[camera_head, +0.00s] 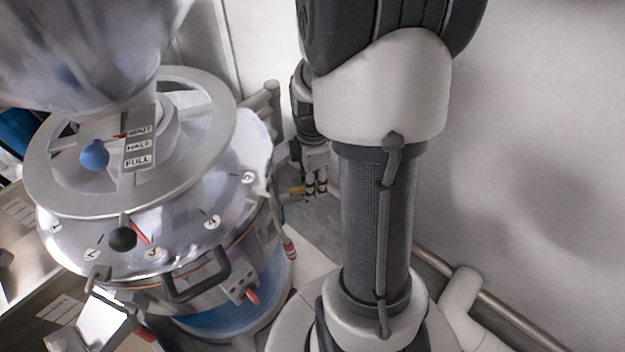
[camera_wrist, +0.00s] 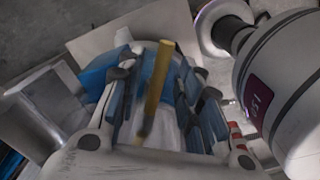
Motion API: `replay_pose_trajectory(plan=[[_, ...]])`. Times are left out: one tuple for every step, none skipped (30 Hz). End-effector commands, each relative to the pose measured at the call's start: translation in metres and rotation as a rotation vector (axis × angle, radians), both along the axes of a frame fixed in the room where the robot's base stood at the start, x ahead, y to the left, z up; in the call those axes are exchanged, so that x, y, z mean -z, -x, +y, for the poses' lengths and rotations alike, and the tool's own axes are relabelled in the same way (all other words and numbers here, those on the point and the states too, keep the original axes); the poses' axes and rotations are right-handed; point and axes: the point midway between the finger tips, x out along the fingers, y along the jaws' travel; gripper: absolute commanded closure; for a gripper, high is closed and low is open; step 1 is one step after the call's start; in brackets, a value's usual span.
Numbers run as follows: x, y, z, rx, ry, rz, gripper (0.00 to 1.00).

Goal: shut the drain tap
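A yellow bar, which looks like the handle of the drain tap (camera_wrist: 157,82), runs lengthwise through the middle of the wrist view, slightly tilted. The tap's body and outlet are hidden.
The metal grinder (camera_head: 190,245) with its grey ring (camera_head: 205,180), black handle (camera_head: 197,275) and blue base fills the left. A pale wall (camera_head: 530,130) and a low rail (camera_head: 490,306) lie to the right.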

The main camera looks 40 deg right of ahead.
Motion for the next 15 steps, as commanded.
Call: replay_pose_trajectory(plan=[[0.0,0.0,0.0,0.0,0.0,0.0,0.67],[-0.0001,0.0,0.0,0.0,0.0,0.0,0.67],[-0.0002,0.0,0.0,0.0,0.0,0.0,0.67],[-0.0003,0.0,0.0,0.0,0.0,0.0,0.67],[-0.0003,0.0,0.0,0.0,0.0,0.0,0.67],[-0.0003,0.0,0.0,0.0,0.0,0.0,0.7],[-0.0004,0.0,0.0,0.0,0.0,0.0,0.72],[-0.0004,0.0,0.0,0.0,0.0,0.0,0.74],[-0.0004,-0.0001,0.0,0.0,0.0,0.0,0.76],[-0.0005,-0.0001,0.0,0.0,0.0,0.0,0.78],[-0.0005,-0.0001,0.0,0.0,0.0,0.0,0.8],[-0.0005,-0.0001,0.0,0.0,0.0,0.0,0.83],[-0.0005,-0.0001,0.0,0.0,0.0,0.0,0.85],[-0.0005,-0.0001,0.0,0.0,0.0,0.0,0.87],[-0.0005,-0.0001,0.0,0.0,0.0,0.0,0.9]])
